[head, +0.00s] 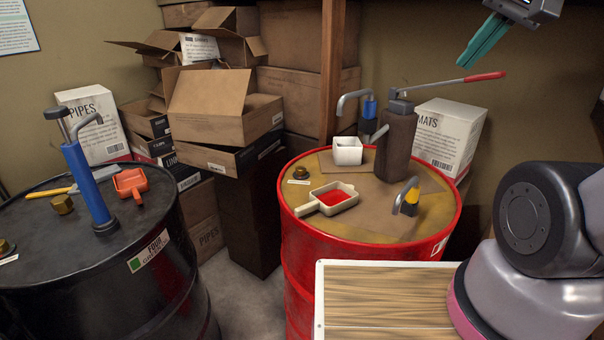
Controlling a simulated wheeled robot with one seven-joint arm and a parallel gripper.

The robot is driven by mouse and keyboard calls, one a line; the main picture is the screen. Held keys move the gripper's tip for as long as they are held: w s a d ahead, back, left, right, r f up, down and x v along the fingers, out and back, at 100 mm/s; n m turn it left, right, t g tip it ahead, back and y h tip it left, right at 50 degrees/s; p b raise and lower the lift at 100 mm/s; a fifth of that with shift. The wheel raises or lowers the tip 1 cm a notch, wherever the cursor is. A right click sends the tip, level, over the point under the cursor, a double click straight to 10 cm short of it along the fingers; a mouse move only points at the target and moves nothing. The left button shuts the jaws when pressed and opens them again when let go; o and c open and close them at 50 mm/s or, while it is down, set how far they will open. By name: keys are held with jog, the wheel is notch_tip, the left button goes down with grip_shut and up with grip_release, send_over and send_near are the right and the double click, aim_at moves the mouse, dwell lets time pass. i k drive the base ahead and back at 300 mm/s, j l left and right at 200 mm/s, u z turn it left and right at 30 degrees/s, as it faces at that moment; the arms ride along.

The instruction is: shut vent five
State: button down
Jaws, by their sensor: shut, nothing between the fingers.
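A red drum (303,262) stands in the middle right. A small dark brass cap (300,173) sits near the left of its top, with a white tag (298,182) beside it; I cannot read the tag or tell whether the cap is open or shut. A label (439,247) on the drum's side is seen too edge-on to read. My gripper (466,63) is at the upper right with teal fingers shut and empty. It is raised above and behind the red drum's right side, well apart from the cap.
On the red drum stand a brown pump (397,140) with a long red-tipped lever (484,77), a white cup (348,150), a scoop with red contents (333,197) and a yellow-banded spout (408,197). A black drum (110,290) marked FOUR stands left. Boxes (222,105) stack behind.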

aim_at(301, 170)
jog(key=i+j, duration=0.1)
jog(key=j, duration=1.15)
jog(key=i, duration=0.05)
